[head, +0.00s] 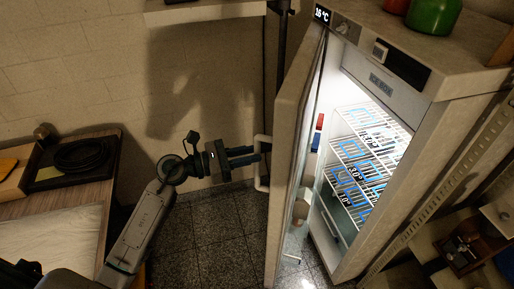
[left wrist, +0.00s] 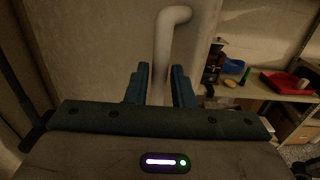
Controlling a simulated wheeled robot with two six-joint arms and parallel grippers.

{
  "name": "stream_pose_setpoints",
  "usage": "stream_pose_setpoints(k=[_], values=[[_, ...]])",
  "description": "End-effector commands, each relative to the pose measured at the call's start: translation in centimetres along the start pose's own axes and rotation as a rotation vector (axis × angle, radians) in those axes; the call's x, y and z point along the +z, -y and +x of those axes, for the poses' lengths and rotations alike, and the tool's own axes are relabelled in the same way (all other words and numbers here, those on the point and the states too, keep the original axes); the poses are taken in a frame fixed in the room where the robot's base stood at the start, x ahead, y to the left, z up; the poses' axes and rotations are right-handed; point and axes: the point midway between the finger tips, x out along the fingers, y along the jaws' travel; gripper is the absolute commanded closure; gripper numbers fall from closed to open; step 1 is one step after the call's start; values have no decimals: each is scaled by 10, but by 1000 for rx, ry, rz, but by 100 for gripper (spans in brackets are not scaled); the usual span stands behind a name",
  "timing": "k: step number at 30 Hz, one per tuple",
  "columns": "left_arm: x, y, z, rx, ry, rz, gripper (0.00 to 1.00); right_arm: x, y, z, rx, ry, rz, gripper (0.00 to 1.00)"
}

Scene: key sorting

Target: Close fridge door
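The fridge (head: 437,128) stands at the right in the head view with its door (head: 293,150) swung wide open. Its lit interior shows wire shelves (head: 365,165) with blue markings. A pale bar handle (head: 262,165) is on the door's outer face. My left gripper (head: 250,156) is at the handle, its dark fingers open and pointing at the door. In the left wrist view the handle (left wrist: 163,60) rises between or just beyond the two blue fingers (left wrist: 160,85); I cannot tell whether they touch it. My right gripper is not in view.
A counter (head: 60,220) with a dark tray (head: 75,160) stands at the left. Red and green pots (head: 433,15) sit on top of the fridge. The speckled floor (head: 215,235) below the door is clear. Shelving with small items stands at the lower right.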

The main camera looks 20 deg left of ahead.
Motion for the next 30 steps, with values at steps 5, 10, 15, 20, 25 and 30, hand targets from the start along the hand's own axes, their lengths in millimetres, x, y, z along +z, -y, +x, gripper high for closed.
stream_pose_setpoints(k=[5,10,15,20,25,30], values=[[2,0,17,1,3,-3,78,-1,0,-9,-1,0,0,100],[0,0,24,1,1,0,78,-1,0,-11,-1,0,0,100],[0,0,24,0,0,0,78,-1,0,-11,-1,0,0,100],[0,0,24,0,0,0,88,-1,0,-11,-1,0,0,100],[0,0,24,0,0,0,100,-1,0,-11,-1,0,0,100],[0,0,24,4,0,-1,100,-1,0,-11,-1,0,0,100]])
